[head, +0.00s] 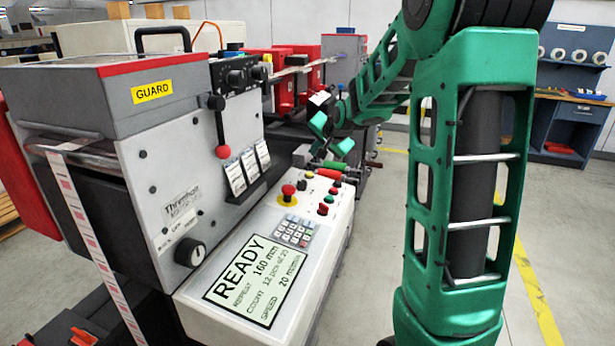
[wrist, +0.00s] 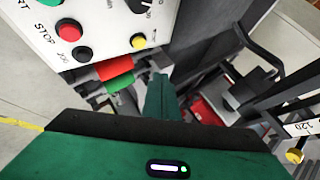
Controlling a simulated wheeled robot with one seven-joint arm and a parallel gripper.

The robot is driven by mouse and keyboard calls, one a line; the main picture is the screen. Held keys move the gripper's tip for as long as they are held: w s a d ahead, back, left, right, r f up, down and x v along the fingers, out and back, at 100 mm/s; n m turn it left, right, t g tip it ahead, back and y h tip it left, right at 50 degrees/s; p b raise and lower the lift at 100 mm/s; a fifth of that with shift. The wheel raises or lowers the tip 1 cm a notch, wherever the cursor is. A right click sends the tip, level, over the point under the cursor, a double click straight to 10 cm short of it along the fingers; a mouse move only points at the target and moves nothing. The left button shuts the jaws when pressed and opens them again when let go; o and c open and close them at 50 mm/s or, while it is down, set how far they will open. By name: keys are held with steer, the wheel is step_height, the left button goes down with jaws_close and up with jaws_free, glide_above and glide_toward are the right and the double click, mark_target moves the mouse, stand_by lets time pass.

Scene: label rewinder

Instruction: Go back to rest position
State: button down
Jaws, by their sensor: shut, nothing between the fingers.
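My green arm (head: 480,190) rises at the right of the head view and reaches back and left over the far end of the machine's control panel (head: 250,315). My gripper (wrist: 160,97) is shut and empty, its green fingers pointing away from the wrist camera, beside the panel edge. The panel display reads READY. Red and green cylindrical handles (wrist: 115,72) lie beneath the panel edge, close to the fingers, with no clear contact.
The grey label rewinder (head: 180,180) with its GUARD cover (head: 150,90) fills the left. A red-knobbed lever (head: 222,151) sticks out from its face. A blue workbench (head: 580,125) stands at the back right. The floor right of my arm is clear, with a yellow line (head: 538,300).

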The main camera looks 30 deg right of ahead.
stand_by(0.4)
steer(key=s+a+f+n+g, duration=0.2)
steer(key=s+a+g, duration=0.1)
steer(key=s, duration=1.1)
steer(key=s+a+f+n+g+y, duration=0.1)
steer(key=s+a+f+n+g, duration=0.1)
steer(key=s, duration=1.3)
steer(key=s+a+f+n+g+y, duration=0.1)
steer(key=s+a+f+n+g, duration=0.1)
steer(key=s, duration=1.2)
steer(key=a+f+g, duration=0.1)
steer(key=a+g, duration=0.1)
steer(key=g, duration=0.1)
steer(key=shift+s+a, duration=0.25)
steer(key=shift+f, duration=0.1)
